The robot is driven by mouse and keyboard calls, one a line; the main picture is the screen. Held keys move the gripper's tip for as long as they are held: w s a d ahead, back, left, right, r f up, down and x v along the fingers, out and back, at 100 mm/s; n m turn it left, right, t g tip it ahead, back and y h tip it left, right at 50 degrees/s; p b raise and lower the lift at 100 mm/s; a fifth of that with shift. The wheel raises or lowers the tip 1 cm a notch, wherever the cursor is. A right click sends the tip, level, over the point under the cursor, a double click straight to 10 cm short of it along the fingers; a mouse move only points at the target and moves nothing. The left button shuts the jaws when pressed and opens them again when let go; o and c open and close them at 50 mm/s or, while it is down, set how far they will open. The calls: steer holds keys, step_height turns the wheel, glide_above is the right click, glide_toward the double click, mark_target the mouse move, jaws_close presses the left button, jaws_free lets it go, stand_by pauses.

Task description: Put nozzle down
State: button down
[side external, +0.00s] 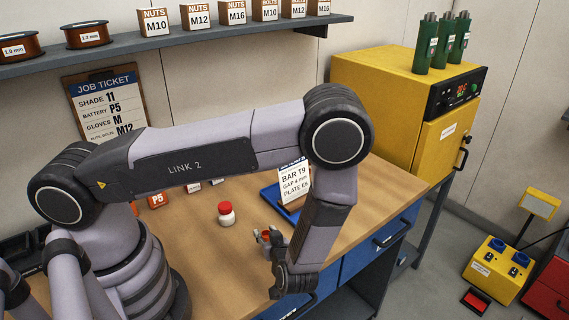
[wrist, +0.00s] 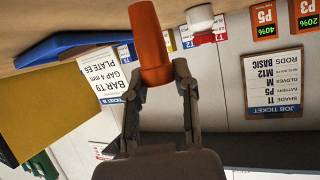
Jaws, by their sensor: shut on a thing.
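An orange nozzle (wrist: 152,45) is between the fingers of my gripper (wrist: 157,80) in the wrist view, which shows the scene upside down. The gripper is shut on its side, and the nozzle's narrower end points toward the table. In the side external view my gripper (side external: 268,248) is over the front of the wooden workbench (side external: 185,235), and only a small reddish part of the nozzle (side external: 265,237) shows between the fingers. I cannot tell whether the nozzle touches the bench top.
A white bottle with a red cap (side external: 226,214) stands left of my gripper. A blue tray (side external: 270,197) with a job card (side external: 294,183) lies behind it. A yellow cabinet (side external: 385,95) stands at the back right. Bare bench lies left of the bottle.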

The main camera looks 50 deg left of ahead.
steer(key=shift+f, duration=0.65)
steer(key=c, duration=0.9)
jaws_free()
steer(key=shift+f, duration=0.1)
steer(key=shift+o, duration=0.2)
